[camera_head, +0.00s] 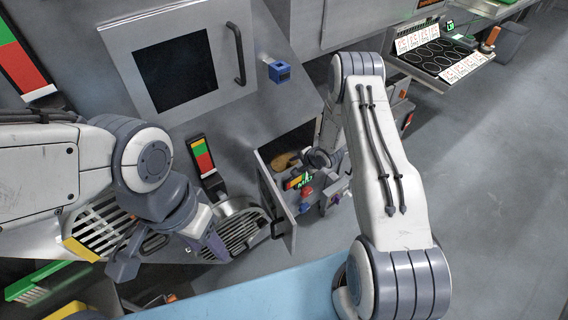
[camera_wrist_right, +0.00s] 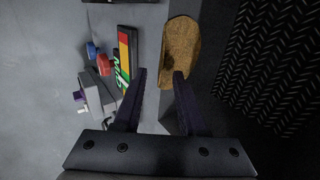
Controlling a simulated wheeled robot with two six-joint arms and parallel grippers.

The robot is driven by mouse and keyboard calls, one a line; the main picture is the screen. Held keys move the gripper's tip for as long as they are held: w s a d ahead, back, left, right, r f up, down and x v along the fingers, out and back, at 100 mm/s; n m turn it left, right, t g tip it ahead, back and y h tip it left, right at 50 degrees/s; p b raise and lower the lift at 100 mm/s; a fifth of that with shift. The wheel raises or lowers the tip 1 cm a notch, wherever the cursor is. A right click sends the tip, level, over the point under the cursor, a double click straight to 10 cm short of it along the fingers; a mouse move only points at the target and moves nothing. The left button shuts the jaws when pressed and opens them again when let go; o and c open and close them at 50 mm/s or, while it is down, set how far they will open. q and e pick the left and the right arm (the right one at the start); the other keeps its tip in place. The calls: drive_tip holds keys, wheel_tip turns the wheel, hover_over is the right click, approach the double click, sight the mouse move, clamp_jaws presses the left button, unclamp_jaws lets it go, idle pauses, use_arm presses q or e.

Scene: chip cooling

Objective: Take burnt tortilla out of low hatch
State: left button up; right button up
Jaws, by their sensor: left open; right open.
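The burnt tortilla (camera_wrist_right: 181,52) is brown with a dark patch near its lower end. It lies just beyond my right gripper (camera_wrist_right: 159,75), which is open and empty. The hatch door (camera_head: 276,198) stands open. In the right wrist view, the right finger points at the tortilla's lower end; contact cannot be told. My left gripper (camera_head: 168,254) is open and empty, at the lower left in front of the machine.
A black textured belt (camera_wrist_right: 275,65) fills the right of the wrist view. A control panel (camera_wrist_right: 124,60) with a red-green label and red and blue knobs stands beside the hatch. A metal grate (camera_head: 240,232) is left of the door. Floor at the right is clear.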

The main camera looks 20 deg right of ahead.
clamp_jaws()
